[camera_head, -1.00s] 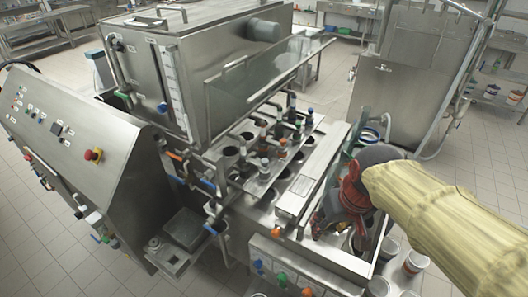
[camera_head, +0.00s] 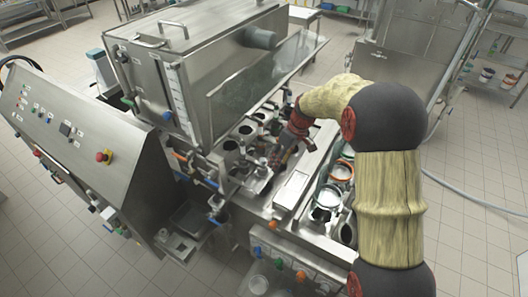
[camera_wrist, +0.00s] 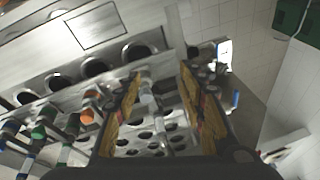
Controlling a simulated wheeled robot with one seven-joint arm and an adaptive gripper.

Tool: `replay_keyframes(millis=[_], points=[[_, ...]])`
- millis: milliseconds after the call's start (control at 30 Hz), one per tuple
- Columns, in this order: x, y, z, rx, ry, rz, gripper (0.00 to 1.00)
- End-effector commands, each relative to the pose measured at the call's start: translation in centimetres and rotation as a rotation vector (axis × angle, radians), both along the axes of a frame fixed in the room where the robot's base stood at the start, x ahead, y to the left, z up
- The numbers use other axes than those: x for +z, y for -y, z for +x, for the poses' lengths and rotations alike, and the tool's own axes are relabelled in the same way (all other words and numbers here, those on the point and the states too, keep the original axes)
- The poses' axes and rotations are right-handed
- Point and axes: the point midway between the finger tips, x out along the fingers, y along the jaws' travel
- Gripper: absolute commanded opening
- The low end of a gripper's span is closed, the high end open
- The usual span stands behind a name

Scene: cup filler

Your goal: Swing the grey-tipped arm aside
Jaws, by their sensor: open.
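My gripper (camera_head: 276,160) is over the filler deck, reaching in from the right in the head view. In the wrist view its two yellow-and-dark fingers (camera_wrist: 160,80) stand apart. A pale grey arm tip (camera_wrist: 148,86) shows between them, nearer the left finger; I cannot tell whether a finger touches it. An arm with an orange tip (camera_wrist: 88,116) and one with a green tip (camera_wrist: 40,130) lie left of the fingers. In the head view my gripper and wrist hide the grey-tipped arm.
A row of round openings (camera_wrist: 94,68) runs along the deck, and a plate with several holes (camera_wrist: 150,138) lies below the fingers. The steel hopper (camera_head: 190,60) and its clear panel (camera_head: 262,75) stand behind the deck. Tubs (camera_head: 328,196) sit in the trough at right.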

Motion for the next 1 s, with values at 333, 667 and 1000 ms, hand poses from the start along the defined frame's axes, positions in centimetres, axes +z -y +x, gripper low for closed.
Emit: replay_keyframes(millis=[333,667,1000], points=[[-0.8,-2.5,7.6,0.408,0.204,0.04,0.4],[-2.8,-3.5,8.4,0.458,0.228,0.04,0.4],[-7.0,-5.2,9.1,0.456,0.231,0.038,0.4]])
